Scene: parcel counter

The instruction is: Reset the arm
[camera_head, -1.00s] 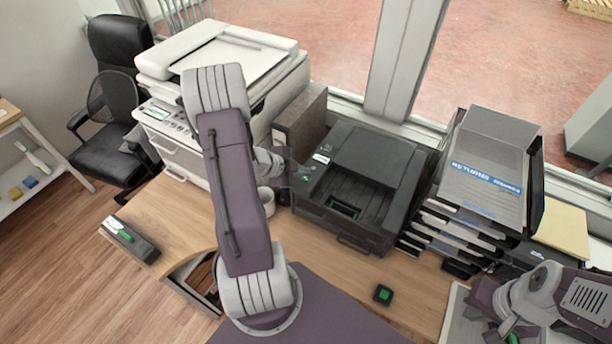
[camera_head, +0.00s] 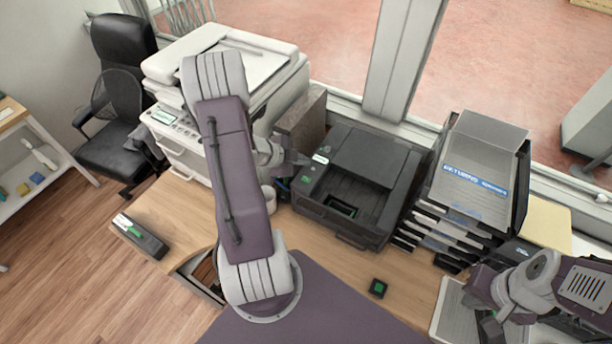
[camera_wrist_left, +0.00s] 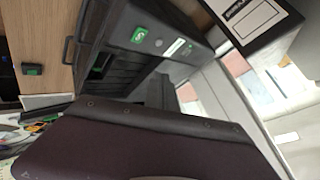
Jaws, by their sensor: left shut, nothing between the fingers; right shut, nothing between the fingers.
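My left arm rises from the purple base in the head view and bends over at the top. My left gripper (camera_head: 296,160) is small and partly hidden there, shut and empty, close to the left side of the black printer (camera_head: 352,184). My right gripper (camera_head: 490,325) is shut and empty, low at the right, over a grey tray (camera_head: 452,308). In the left wrist view the black printer (camera_wrist_left: 120,55) with its green button fills the upper left. A dark purple part of me covers the bottom, and no fingertips can be made out.
A white copier (camera_head: 225,75) stands behind my left arm. A brown box (camera_head: 303,118) stands beside the black printer. Stacked trays (camera_head: 470,175) stand at the right. A small green-buttoned box (camera_head: 378,288) and a dark device (camera_head: 140,236) lie on the wooden counter (camera_head: 330,255).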

